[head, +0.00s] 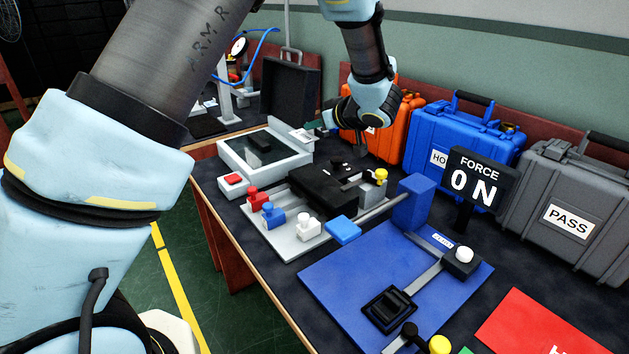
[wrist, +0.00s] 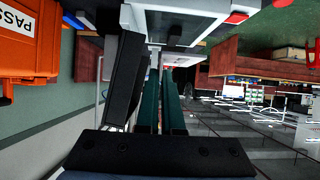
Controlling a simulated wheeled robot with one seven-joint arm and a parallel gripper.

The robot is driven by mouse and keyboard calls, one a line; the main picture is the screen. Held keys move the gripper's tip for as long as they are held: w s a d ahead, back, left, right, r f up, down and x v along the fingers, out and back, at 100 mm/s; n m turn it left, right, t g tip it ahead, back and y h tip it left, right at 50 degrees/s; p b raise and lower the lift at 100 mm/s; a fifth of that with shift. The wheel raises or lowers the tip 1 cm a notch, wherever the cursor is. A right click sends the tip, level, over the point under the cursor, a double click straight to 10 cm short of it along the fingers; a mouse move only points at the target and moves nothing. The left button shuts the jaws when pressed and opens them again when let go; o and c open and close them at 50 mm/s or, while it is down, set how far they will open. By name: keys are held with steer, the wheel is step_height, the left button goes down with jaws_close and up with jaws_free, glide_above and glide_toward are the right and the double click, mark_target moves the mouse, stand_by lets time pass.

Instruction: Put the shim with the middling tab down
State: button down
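My gripper (head: 312,127) is up over the back left of the bench, its teal fingers pointing left. In the wrist view the two long teal fingers (wrist: 162,95) run close together with a narrow gap. A pale, thin piece (head: 300,136) shows just by the fingertips in the head view. I cannot tell whether it is a shim held in the fingers or part of something behind them. No shim with a middling tab can be made out for certain.
A light grey tray (head: 297,161) with a dark item lies below my gripper. Right of it are a black fixture (head: 325,188) and red, blue and white knobs (head: 273,216). A blue plate (head: 335,275), a force display (head: 478,180) and orange, blue and grey cases (head: 462,135) stand further right.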

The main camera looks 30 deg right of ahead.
glide_above(317, 172)
step_height(317, 172, down, 6)
steer(key=shift+d+r+p, duration=0.1)
steer(key=shift+p, duration=0.2)
steer(key=shift+f, duration=2.05)
steer(key=shift+f, duration=0.2)
